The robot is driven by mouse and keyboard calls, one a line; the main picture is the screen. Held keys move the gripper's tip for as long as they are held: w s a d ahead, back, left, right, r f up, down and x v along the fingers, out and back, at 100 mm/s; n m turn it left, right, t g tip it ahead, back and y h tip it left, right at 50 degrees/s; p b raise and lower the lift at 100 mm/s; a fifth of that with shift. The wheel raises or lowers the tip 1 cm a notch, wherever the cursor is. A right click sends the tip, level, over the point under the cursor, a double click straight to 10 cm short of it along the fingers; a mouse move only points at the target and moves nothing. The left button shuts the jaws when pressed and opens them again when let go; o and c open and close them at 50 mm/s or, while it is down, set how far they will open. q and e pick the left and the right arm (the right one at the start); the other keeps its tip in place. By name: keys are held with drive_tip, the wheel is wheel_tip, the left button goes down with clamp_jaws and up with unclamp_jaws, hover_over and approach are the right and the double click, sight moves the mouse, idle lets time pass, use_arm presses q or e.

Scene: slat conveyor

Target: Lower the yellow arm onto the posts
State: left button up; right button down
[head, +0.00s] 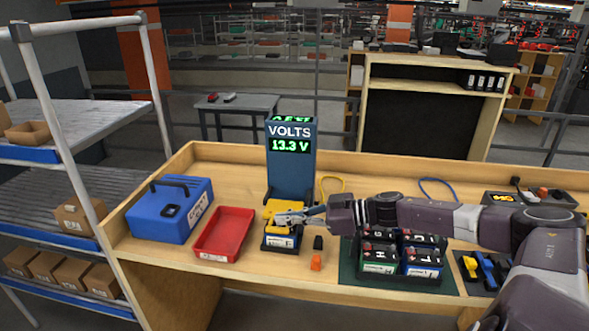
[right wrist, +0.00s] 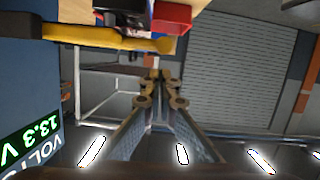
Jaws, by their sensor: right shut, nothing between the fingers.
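The blue tester (head: 291,178) stands on the bench with a lit display (head: 290,145) reading 13.3 V. Its yellow arm (head: 272,206) lies low over a battery (head: 280,241) at the tester's foot. Contact with the posts is hidden. In the right wrist view the yellow arm (right wrist: 105,37) reaches out from the blue tester wall (right wrist: 30,90) to a rounded tip. My right gripper (head: 284,217) is shut and empty beside the yellow arm. In the wrist view its fingertips (right wrist: 160,76) show a little apart from the arm's tip. My left gripper is out of view.
A red tray (head: 224,235) and a blue case (head: 171,209) stand left of the tester. A dark rack (head: 400,278) with several batteries is on the right. A small orange piece (head: 316,263) and a black piece (head: 318,242) lie between.

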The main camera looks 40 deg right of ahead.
sight(267, 230)
drive_tip(key=shift+s+a+f+n, duration=0.1)
drive_tip(key=shift+f+n, duration=0.2)
drive_tip(key=shift+f, duration=0.75)
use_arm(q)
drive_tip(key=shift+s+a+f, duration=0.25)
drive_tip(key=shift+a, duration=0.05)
use_arm(e)
drive_tip(key=shift+s+f, duration=0.15)
drive_tip(key=shift+f, duration=0.05)
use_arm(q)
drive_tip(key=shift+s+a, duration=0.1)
use_arm(e)
drive_tip(key=shift+s+a+f, duration=0.15)
drive_tip(key=shift+f, duration=0.15)
drive_tip(key=shift+r, duration=0.1)
wheel_tip(267, 230, up, 11)
drive_tip(key=shift+w, duration=0.2)
